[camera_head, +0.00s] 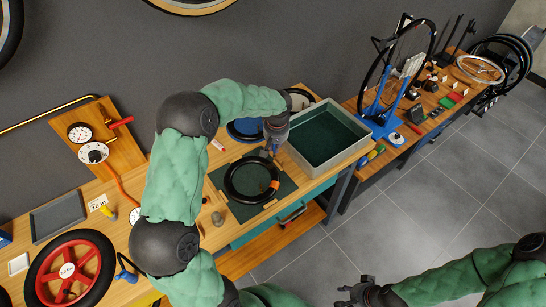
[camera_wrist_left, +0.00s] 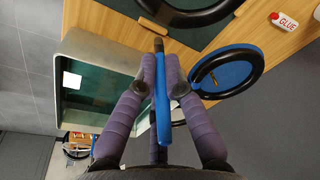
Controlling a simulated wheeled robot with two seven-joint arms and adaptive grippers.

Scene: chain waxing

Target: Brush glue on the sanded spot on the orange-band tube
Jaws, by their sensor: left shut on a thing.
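The black orange-band tube (camera_head: 232,193) lies as a ring on a dark green mat (camera_head: 225,209); its orange band (camera_head: 273,187) is on the ring's right side. Part of a black ring on a green surface also shows at the top of the wrist view (camera_wrist_left: 190,19). My left gripper (camera_head: 274,147) is above the bench, just beyond the ring. In the wrist view its purple fingers (camera_wrist_left: 160,72) are shut on a blue-handled tool with a dark end (camera_wrist_left: 162,105), apart from the ring. The sanded spot is too small to tell. My right gripper (camera_head: 350,294) looks open and empty, low over the floor.
A grey bin (camera_head: 345,148) stands right of the mat. Another black tube lies on a blue round mat (camera_wrist_left: 228,75) behind. A glue bottle (camera_wrist_left: 283,22) lies on the bench. A red wheel (camera_head: 68,270) is at the left. A wheel stand (camera_head: 383,117) is on the right table.

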